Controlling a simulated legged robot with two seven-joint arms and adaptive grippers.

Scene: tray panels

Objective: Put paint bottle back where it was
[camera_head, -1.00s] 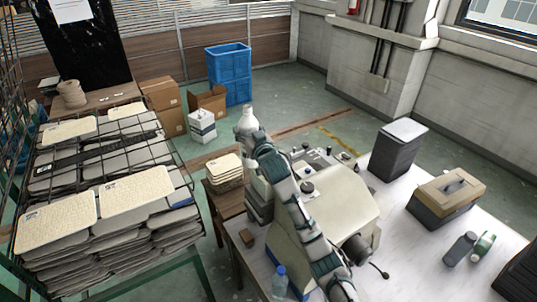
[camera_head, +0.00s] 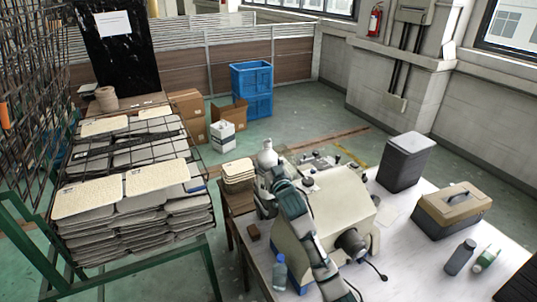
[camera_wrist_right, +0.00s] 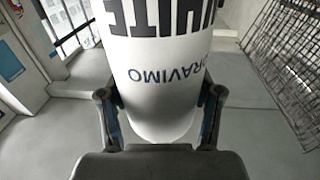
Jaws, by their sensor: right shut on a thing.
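The paint bottle (camera_head: 266,155) is white with a narrow cap and shows upright in the head view, just right of a small stack of panels. My right gripper (camera_head: 269,178) is shut on it, with the arm reaching over the beige machine. In the right wrist view the white bottle (camera_wrist_right: 160,70) fills the middle, with dark printed letters on its side. The two fingers of my right gripper (camera_wrist_right: 160,105) are on either side of it. The bottle's lower part is hidden by the gripper and arm in the head view. My left gripper is not in view.
The beige machine (camera_head: 335,205) stands on the white table (camera_head: 405,250). The small panel stack (camera_head: 238,172) is on a wooden stand. A wire rack with trays (camera_head: 85,200) is at left. A dark bin (camera_head: 405,158), toolbox (camera_head: 450,205) and several bottles are at right.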

